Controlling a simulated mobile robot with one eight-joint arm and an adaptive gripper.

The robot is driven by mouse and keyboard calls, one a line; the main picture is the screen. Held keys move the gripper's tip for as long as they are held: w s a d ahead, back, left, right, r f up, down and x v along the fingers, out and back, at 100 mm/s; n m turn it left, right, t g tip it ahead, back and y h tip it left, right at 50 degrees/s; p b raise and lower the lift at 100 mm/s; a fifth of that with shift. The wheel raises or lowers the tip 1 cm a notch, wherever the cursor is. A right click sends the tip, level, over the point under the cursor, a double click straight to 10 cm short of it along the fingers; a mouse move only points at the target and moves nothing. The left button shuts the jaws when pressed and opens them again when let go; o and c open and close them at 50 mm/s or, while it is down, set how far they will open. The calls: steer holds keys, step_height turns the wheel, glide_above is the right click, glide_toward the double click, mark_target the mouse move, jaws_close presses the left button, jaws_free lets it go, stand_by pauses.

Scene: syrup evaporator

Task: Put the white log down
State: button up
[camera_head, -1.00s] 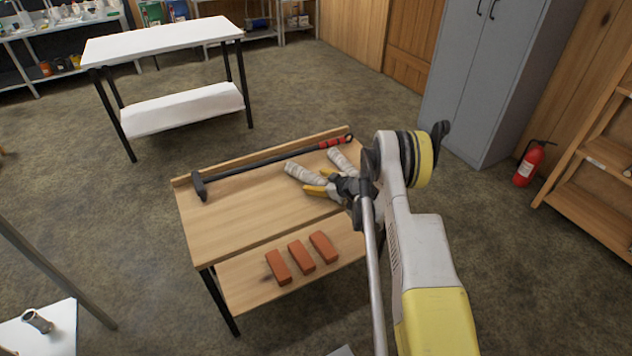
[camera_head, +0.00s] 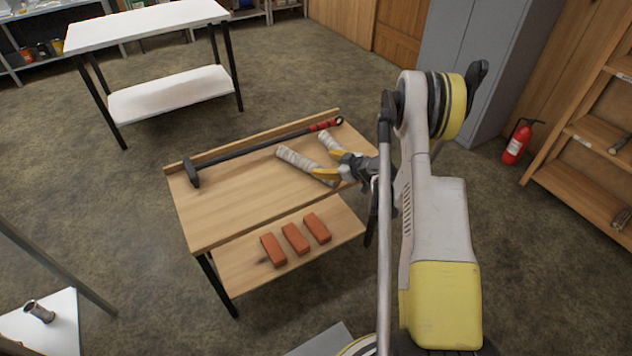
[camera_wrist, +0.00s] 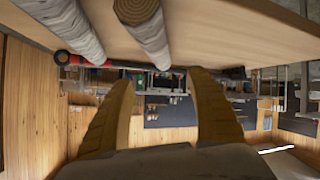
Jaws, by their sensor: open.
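Two white-barked logs lie on the wooden table. One log (camera_head: 300,162) is nearer the table's middle, and the other log (camera_head: 329,142) is nearer the right end. They also show at the top of the wrist view, a left log (camera_wrist: 72,25) and a middle log (camera_wrist: 150,38). My gripper (camera_head: 322,162) is at the table's right side with its yellow fingers spread by the logs. In the wrist view both fingers (camera_wrist: 163,80) are apart with nothing between them. Whether a finger touches a log is unclear.
A long-handled sledgehammer (camera_head: 260,153) lies along the table's raised back edge. Several orange bricks (camera_head: 295,239) sit on the lower shelf (camera_head: 240,275). The table's left middle (camera_head: 225,205) is bare. A white table (camera_head: 145,28) stands behind; a grey cabinet (camera_head: 465,60) is at right.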

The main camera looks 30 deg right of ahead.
steer(key=s+a+r+m+g, duration=0.1)
steer(key=s+a+r+g, duration=0.15)
steer(key=a+r, duration=0.65)
steer(key=s+a+r+m+g, duration=0.1)
steer(key=s+a+r, duration=0.4)
steer(key=r, duration=0.8)
steer(key=s+a+r+m+h, duration=0.1)
steer(key=s+a+r+m, duration=0.1)
steer(key=s, duration=1)
steer(key=s+a+r+m+g+h, duration=0.1)
steer(key=s+a+r, duration=0.3)
steer(key=s, duration=0.9)
steer(key=a+m+h, duration=0.1)
steer(key=a, duration=0.2)
steer(key=shift+s, duration=0.3)
